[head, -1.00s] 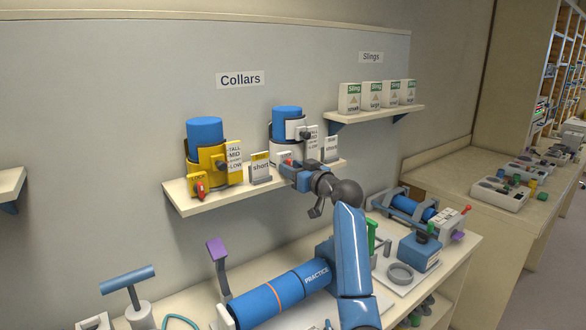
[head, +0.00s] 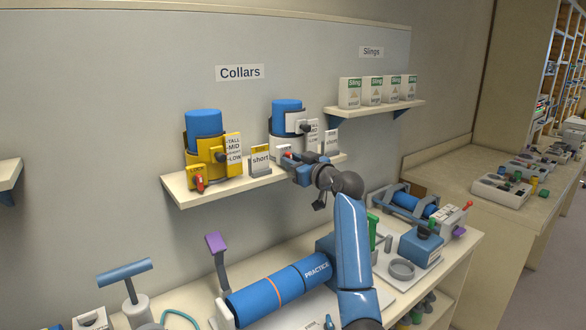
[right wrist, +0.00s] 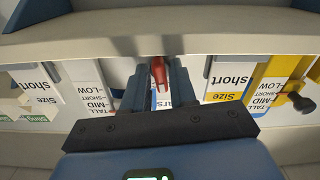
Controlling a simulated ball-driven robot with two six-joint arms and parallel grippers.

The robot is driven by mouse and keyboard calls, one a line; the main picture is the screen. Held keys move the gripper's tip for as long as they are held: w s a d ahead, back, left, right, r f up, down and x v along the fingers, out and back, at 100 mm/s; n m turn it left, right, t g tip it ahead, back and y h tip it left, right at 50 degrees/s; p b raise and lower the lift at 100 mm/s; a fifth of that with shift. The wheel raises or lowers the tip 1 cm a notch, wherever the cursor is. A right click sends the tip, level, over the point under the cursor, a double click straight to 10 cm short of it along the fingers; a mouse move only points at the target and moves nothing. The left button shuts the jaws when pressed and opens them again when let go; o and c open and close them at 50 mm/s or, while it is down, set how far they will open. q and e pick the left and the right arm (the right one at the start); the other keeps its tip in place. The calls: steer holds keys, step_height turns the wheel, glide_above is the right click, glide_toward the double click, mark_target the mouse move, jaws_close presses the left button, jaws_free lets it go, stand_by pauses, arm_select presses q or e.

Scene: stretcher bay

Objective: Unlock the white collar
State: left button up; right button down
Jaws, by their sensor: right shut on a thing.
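The white collar (head: 292,122) stands around a blue cylinder (head: 286,105) on the wall shelf, with a dark knob (head: 305,127) beside its height scale. A small red lock lever (head: 287,154) sits low at its front. My right gripper (head: 290,160) reaches up to it from the front right and is shut on the lever. In the right wrist view, which is upside down, the red lever (right wrist: 158,72) lies between the two fingers of the gripper (right wrist: 156,84). The fingers partly hide the lock's body. My left gripper does not show.
A yellow collar (head: 206,160) with its own red lever (head: 199,184) stands left on the same shelf (head: 225,189). Small size cards (head: 260,161) stand between the collars. Sling boxes (head: 376,90) are on the right shelf. The bench below holds a blue practice cylinder (head: 280,291).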

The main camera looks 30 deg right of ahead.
steer(key=shift+d+n+b, duration=0.1)
steer(key=shift+n+b, duration=5.6)
steer(key=shift+n, duration=2.4)
steer(key=c, duration=1.1)
jaws_free()
steer(key=shift+c, duration=0.2)
steer(key=shift+s, duration=0.1)
steer(key=s+b, duration=0.1)
steer(key=s, duration=0.9)
steer(key=shift+s+d+b, duration=0.3)
steer(key=shift+d+b, duration=0.1)
